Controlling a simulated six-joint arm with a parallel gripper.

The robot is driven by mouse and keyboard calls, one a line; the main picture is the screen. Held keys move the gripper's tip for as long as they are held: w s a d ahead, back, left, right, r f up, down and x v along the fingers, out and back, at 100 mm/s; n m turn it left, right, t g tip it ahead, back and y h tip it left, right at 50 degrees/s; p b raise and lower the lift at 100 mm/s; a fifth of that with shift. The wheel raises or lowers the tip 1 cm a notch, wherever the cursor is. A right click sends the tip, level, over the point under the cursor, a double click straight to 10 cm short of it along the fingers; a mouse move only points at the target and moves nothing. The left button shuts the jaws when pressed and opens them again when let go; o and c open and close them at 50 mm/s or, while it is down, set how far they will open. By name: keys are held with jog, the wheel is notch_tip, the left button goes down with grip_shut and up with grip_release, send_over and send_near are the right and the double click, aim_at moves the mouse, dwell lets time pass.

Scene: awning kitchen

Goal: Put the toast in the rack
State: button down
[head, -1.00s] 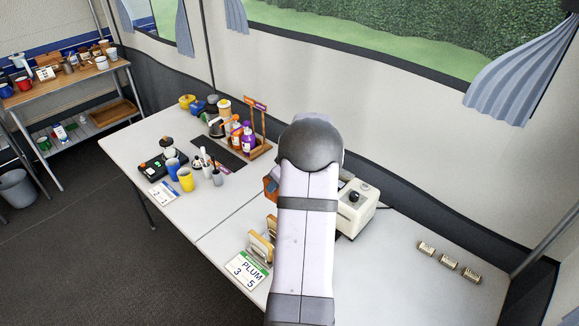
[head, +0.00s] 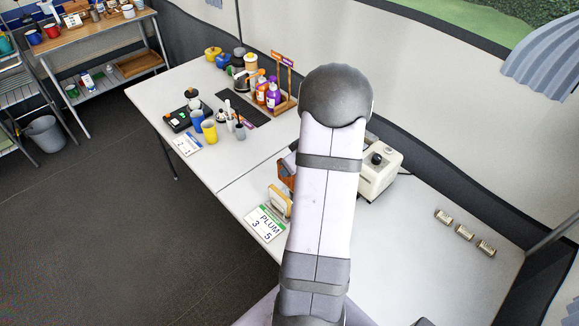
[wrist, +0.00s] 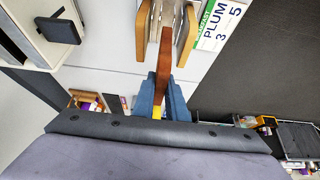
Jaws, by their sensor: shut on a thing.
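The toast (wrist: 163,62) is a brown slice seen edge-on in the wrist view. My gripper (wrist: 160,90), with blue fingers, is shut on its near end. The rack (wrist: 141,32) has pale wooden end pieces with thin metal between them. In the wrist view the far part of the toast lines up between these ends; whether it touches the rack or is above it, I cannot tell. In the head view the rack (head: 279,202) stands left of my arm, partly covered by it. My gripper is hidden there behind the arm.
The cream toaster (head: 379,172) stands right of my arm, close to the rack. A PLUM 3 5 card (head: 265,224) lies at the table's front edge. Cups and bottles fill the far left; the table right of my arm is mostly clear.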

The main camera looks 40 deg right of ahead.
jog(key=shift+f+b, duration=1.05)
jog(key=shift+f, duration=1.05)
notch_tip(320, 180, down, 5)
jog(key=b, duration=0.6)
jog(key=shift+r, duration=0.2)
jog(key=c, duration=1.5)
grip_release()
jog(key=shift+o, duration=0.2)
jog(key=shift+r, duration=0.1)
jog(key=shift+r+p, duration=1.8)
jog(key=shift+r, duration=1.6)
